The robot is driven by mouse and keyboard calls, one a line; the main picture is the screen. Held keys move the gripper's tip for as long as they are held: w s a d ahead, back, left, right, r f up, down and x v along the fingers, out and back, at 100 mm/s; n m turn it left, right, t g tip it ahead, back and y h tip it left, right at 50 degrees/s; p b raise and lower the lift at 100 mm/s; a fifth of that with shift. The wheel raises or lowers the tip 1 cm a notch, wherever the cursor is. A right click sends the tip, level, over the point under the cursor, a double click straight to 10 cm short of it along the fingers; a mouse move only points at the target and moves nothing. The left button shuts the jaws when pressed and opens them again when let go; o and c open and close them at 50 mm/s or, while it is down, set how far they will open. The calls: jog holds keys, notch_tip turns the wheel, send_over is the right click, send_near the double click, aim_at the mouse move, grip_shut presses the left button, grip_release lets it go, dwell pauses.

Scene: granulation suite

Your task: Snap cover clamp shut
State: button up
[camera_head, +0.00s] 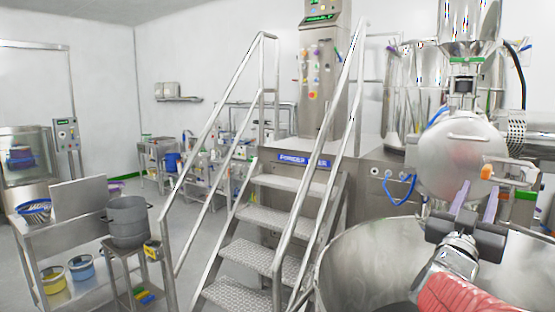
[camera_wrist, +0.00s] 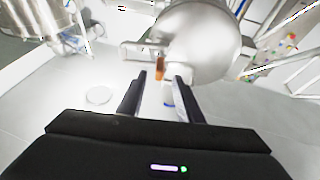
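The round steel cover (camera_head: 450,158) closes the front of the machine at the right of the head view. It fills the upper middle of the wrist view (camera_wrist: 208,45). The clamp (camera_head: 515,172) is a steel bar at the cover's right edge with an orange part (camera_head: 487,172); in the wrist view this orange part (camera_wrist: 160,68) shows just beyond and between my fingertips. My gripper (camera_head: 476,195) is open and empty, pointing up at the clamp from below. Its two fingers also show apart in the wrist view (camera_wrist: 160,78). I cannot tell whether they touch the clamp.
A large open steel bowl (camera_head: 350,262) stands below the cover, near my arm. Steel steps with handrails (camera_head: 270,218) stand left of it. A blue cable (camera_head: 400,190) hangs left of the cover. Free floor (camera_head: 195,232) lies left of the steps.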

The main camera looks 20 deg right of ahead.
aim_at(487, 173)
jog(key=x, duration=0.8)
jog(key=shift+w+d+r, duration=0.1)
jog(key=shift+d, duration=0.2)
jog(key=shift+c, duration=0.2)
grip_shut()
